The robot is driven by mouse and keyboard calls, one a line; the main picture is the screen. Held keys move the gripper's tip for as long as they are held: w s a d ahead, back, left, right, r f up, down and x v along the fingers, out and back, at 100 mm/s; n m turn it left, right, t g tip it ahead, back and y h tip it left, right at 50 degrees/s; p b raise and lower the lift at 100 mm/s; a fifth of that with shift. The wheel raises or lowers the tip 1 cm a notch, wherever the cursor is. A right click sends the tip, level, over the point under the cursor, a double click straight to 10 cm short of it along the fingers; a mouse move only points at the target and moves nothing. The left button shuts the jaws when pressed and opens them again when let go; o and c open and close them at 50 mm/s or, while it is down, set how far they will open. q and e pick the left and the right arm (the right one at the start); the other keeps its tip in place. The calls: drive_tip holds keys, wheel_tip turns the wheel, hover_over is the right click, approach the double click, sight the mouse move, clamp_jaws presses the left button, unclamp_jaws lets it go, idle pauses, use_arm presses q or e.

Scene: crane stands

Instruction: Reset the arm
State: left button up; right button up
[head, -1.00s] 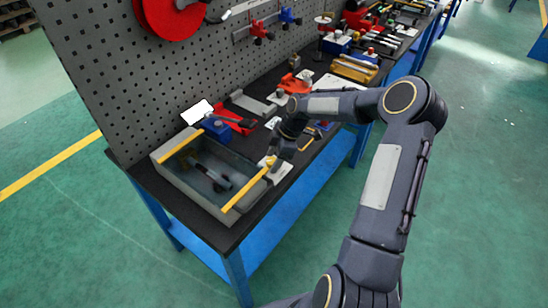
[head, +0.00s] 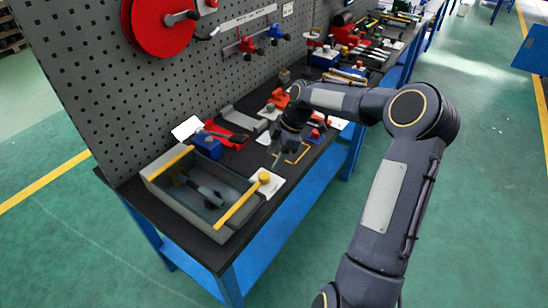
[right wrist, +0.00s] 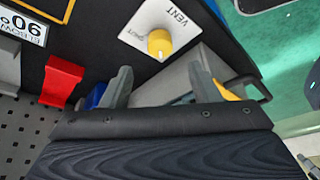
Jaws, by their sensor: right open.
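My right arm reaches in from the right in the head view, over the workbench (head: 262,240). Its gripper (head: 278,158) is small and dark there, just behind a yellow knob (head: 264,177) on a white plate (head: 271,187). In the right wrist view the two grey fingers (right wrist: 162,88) are apart with nothing held between them. My left gripper is not in view.
A grey bin (head: 185,218) with yellow edges and a dark tool inside stands at the bench's near end. A blue block (head: 207,146) and red parts lie behind it. A pegboard (head: 90,90) rises along the left. Several tools crowd the far bench.

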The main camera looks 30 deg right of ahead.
idle(0.3)
drive_tip(key=s+a+r+m+t+h, duration=0.1)
drive_tip(key=s+a+r+m, duration=0.35)
drive_tip(key=s, duration=0.25)
drive_tip(key=s+a+r+m+h, duration=0.1)
drive_tip(key=s+a+r+m, duration=0.2)
drive_tip(key=s+a+r, duration=0.4)
drive_tip(key=s+a+f+m+t+y, duration=0.1)
drive_tip(key=s+a+f+m+t, duration=0.1)
drive_tip(key=s+m, duration=0.6)
drive_tip(key=s+a, duration=0.1)
drive_tip(key=s, duration=0.5)
drive_tip(key=shift+a+f+t+y, duration=0.15)
drive_tip(key=shift+f+t+y, duration=0.15)
drive_tip(key=shift+f+t, duration=0.1)
drive_tip(key=shift+r, duration=0.1)
